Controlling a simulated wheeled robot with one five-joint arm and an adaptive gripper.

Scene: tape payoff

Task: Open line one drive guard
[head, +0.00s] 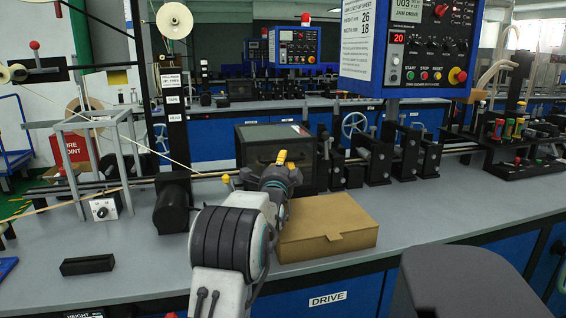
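A dark box-shaped guard (255,147) with a glassy top panel stands on the near bench, just beyond my arm. It looks closed and is probably the line one drive guard, but I see no label on it. My gripper (281,164) is in front of its face, with yellow tips near the middle of that face. Whether it touches the guard is unclear. My gripper and wrist hide the lower part of the guard. The fingers are too small and overlapped to show their opening. A "DRIVE" label (328,299) is on the blue bench front below.
A cardboard box (325,228) sits right of my forearm, close to it. Black roller units (375,155) stand right of the guard. A black post (174,150) and thin tape line are at left. A control panel (410,50) hangs above.

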